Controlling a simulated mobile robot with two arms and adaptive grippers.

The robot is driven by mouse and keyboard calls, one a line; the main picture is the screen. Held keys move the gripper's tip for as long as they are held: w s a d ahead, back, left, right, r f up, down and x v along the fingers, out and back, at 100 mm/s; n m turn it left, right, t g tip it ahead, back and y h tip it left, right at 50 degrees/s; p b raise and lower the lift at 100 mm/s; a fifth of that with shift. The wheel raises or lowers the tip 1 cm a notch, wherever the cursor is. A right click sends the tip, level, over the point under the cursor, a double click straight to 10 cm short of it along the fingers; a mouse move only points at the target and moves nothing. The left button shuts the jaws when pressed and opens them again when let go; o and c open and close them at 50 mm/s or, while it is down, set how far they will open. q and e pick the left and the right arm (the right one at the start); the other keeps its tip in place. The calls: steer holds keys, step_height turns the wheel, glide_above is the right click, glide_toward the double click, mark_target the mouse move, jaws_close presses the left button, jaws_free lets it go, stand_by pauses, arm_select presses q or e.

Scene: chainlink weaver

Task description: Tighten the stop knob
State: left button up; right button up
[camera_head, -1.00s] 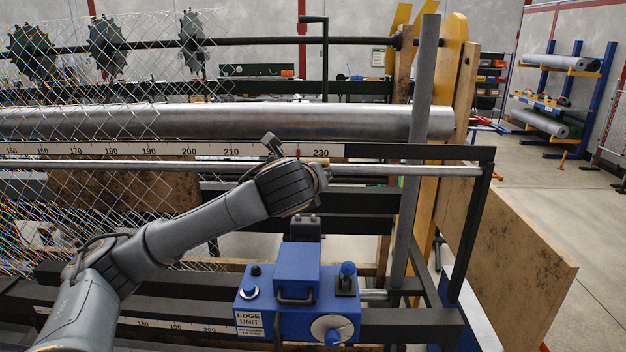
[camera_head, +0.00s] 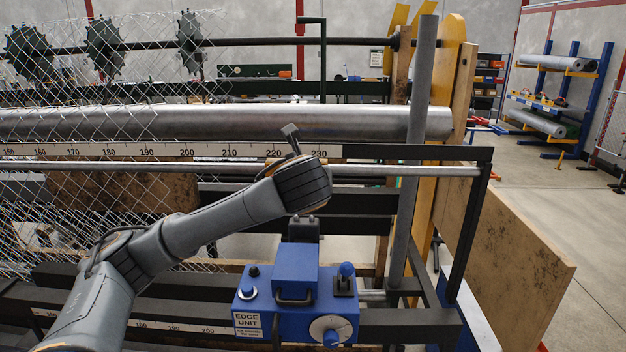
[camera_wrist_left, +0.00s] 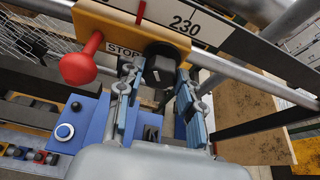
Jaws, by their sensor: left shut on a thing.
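In the left wrist view the stop is a yellow-orange block (camera_wrist_left: 118,30) on the steel rail (camera_wrist_left: 235,82), with a STOP label (camera_wrist_left: 124,50) and a red ball handle (camera_wrist_left: 80,68) at its left. A black knob (camera_wrist_left: 161,62) projects from the block. My left gripper (camera_wrist_left: 158,72) has its two fingers on either side of this knob and is shut on it. In the head view my left wrist (camera_head: 303,185) covers the fingers and the knob. My right gripper is in neither view.
A scale (camera_head: 165,150) runs along the rail; the 230 mark lies near the stop. The blue edge unit (camera_head: 297,300) stands below my left wrist. A grey upright post (camera_head: 414,170) is to the right. Chain-link mesh (camera_head: 90,120) hangs at left.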

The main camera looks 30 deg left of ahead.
arm_select(q)
steer(key=o, duration=1.2)
steer(key=shift+c, duration=0.2)
steer(key=v, duration=1.2)
steer(key=shift+a, duration=0.1)
